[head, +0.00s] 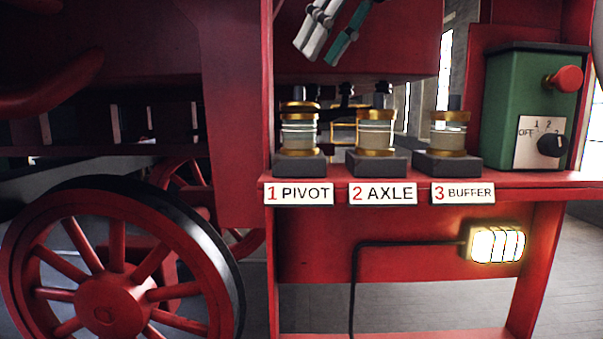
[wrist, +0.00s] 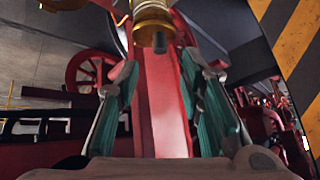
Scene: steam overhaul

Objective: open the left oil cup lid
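The left oil cup (head: 299,131) has a glass body with brass bands on a dark block, above the label "1 PIVOT". Its lid (head: 300,105) is a dark and brass cap on top; it looks down on the cup, though dark shapes behind blur its outline. My gripper (head: 317,52) hangs above the left and middle cups in the head view, with pale and teal fingers apart and nothing between them. In the wrist view my gripper (wrist: 159,66) is also open. A brass round part with a dark peg (wrist: 153,24) is beyond the fingertips; which cup it belongs to I cannot tell.
The middle cup (head: 375,132) and right cup (head: 448,133) stand on the same red shelf. A green switch box (head: 533,100) is at the right end. A lit lamp (head: 497,244) is below the shelf. A large red wheel (head: 110,295) is at left.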

